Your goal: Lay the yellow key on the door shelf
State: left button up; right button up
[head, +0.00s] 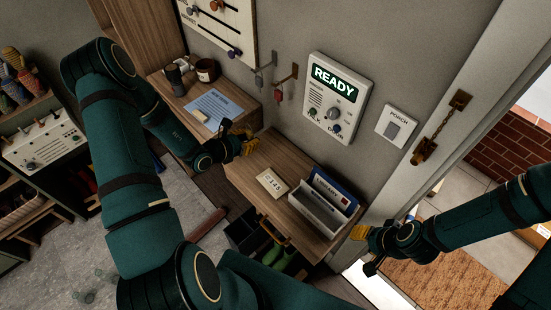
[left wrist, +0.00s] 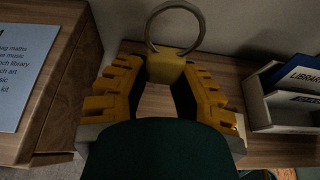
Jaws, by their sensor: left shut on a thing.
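My left gripper (head: 243,144) is shut on the yellow key, seen in the left wrist view as a yellow block (left wrist: 166,66) with a metal ring standing up from it. In the head view the key blends with the yellow fingers. The gripper is over the left end of the wooden door shelf (head: 240,172), which is beside the doorway; the gap to its surface is hard to judge. The shelf also shows in the left wrist view (left wrist: 155,103). My right gripper (head: 360,232) is right of the shelf by the doorway, its jaw opening unclear.
On the shelf are a small card (head: 271,184) and a white rack (head: 318,212) with blue booklets. A wooden cabinet (head: 240,108) on the left bears a blue sheet (head: 209,108) and mugs. Hooks (head: 285,82) and a READY panel (head: 335,98) are on the wall.

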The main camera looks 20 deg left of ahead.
pick_arm(q)
send_over(252, 162)
notch_tip(252, 162, down, 5)
jog(key=shift+a+f, duration=0.1)
jog(key=shift+a, duration=0.05)
jog(key=shift+f, duration=2.3)
jog(key=shift+f+b, duration=0.15)
jog(key=shift+b, duration=0.15)
jog(key=o, duration=0.8)
